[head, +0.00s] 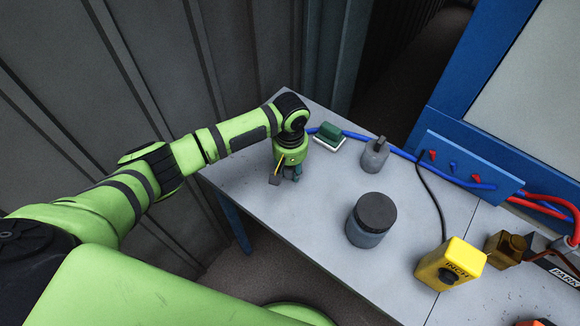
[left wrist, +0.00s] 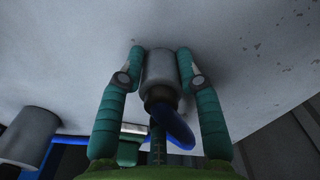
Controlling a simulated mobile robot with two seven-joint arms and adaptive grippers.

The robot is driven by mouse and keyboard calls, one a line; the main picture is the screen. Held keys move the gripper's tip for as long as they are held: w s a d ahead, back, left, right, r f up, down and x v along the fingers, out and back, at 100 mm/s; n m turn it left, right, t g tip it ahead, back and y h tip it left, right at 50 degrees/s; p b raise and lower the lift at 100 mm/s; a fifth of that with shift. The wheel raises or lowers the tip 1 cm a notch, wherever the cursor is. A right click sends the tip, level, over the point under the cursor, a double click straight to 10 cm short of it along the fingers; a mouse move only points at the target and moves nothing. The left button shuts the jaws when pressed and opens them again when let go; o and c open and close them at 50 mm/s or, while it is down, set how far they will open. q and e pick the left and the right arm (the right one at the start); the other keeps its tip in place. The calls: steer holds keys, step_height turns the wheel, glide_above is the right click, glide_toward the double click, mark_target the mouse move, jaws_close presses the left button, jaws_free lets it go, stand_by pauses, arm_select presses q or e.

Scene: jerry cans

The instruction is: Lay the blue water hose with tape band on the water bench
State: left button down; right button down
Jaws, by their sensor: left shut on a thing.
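The blue hose (head: 355,135) runs from my left gripper along the back of the grey bench (head: 318,205) towards a blue valve panel. In the left wrist view, my left gripper (left wrist: 160,62) has its teal fingers shut on the hose's grey cylindrical end (left wrist: 160,66). The blue hose (left wrist: 174,125) bends away below that end. In the head view, my left gripper (head: 286,177) points down over the far-left part of the bench. The hose end is low, close to the bench top; I cannot tell whether it touches. I cannot clearly make out the tape band. My right gripper is not visible.
A green block on a white dish (head: 328,142), a grey can (head: 375,156) and a lidded grey jar (head: 370,222) stand right of the gripper. The bench's front-left is clear.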

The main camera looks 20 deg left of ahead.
arm_select(q)
steer(key=shift+s+f, duration=0.3)
steer(key=shift+f, duration=0.2)
steer(key=c, duration=0.9)
jaws_free()
steer(key=shift+s+f, duration=0.1)
steer(key=shift+o, duration=0.2)
steer(key=shift+f, duration=0.1)
steer(key=r, duration=0.9)
steer(key=r+b, duration=0.1)
steer(key=r, duration=0.3)
steer(key=shift+w+r, duration=0.35)
steer(key=shift+w, duration=0.05)
